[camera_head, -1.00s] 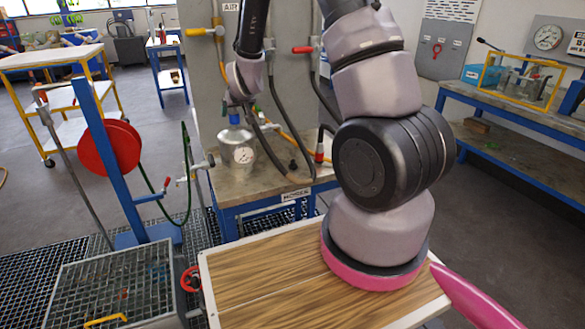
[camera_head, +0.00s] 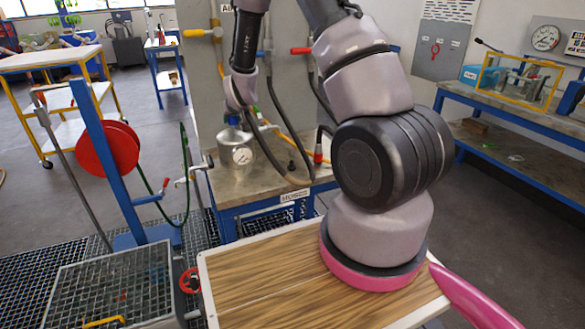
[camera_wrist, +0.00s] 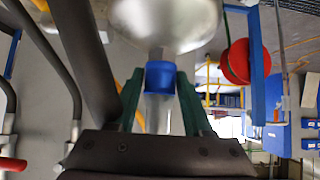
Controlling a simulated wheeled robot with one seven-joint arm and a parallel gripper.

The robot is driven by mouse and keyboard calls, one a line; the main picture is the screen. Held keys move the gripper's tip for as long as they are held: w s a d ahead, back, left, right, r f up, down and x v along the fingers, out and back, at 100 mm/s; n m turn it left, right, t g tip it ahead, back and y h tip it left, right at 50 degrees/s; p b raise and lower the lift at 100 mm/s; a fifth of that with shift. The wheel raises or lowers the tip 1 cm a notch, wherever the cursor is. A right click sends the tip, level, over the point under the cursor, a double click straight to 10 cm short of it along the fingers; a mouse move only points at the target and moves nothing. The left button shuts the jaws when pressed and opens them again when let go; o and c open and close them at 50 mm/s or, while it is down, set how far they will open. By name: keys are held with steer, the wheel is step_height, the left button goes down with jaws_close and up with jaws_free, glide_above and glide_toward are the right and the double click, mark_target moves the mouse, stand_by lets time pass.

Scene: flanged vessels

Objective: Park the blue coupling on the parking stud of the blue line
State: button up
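The blue coupling (camera_wrist: 160,77) shows in the wrist view at the neck of the round silver vessel (camera_wrist: 165,22), with a pale grey stem running from it toward my palm. My gripper (camera_wrist: 160,84) has its green fingers on either side of the coupling and looks open; any gap at the fingertips is very thin. In the head view the vessel (camera_head: 237,153), with a gauge on its front, stands on the bench. My gripper (camera_head: 235,112) is directly above it, and only a little blue shows between them. I cannot pick out the blue line's parking stud.
A grey panel (camera_head: 205,75) with yellow, blue and red valve handles stands behind the bench (camera_head: 265,183). Dark hoses (camera_head: 285,125) hang from it to the right of the vessel. A red reel (camera_head: 108,150) on a blue post stands to the left.

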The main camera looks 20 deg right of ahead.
jaws_close()
steer(key=shift+r, duration=0.2)
steer(key=shift+r, duration=2.4)
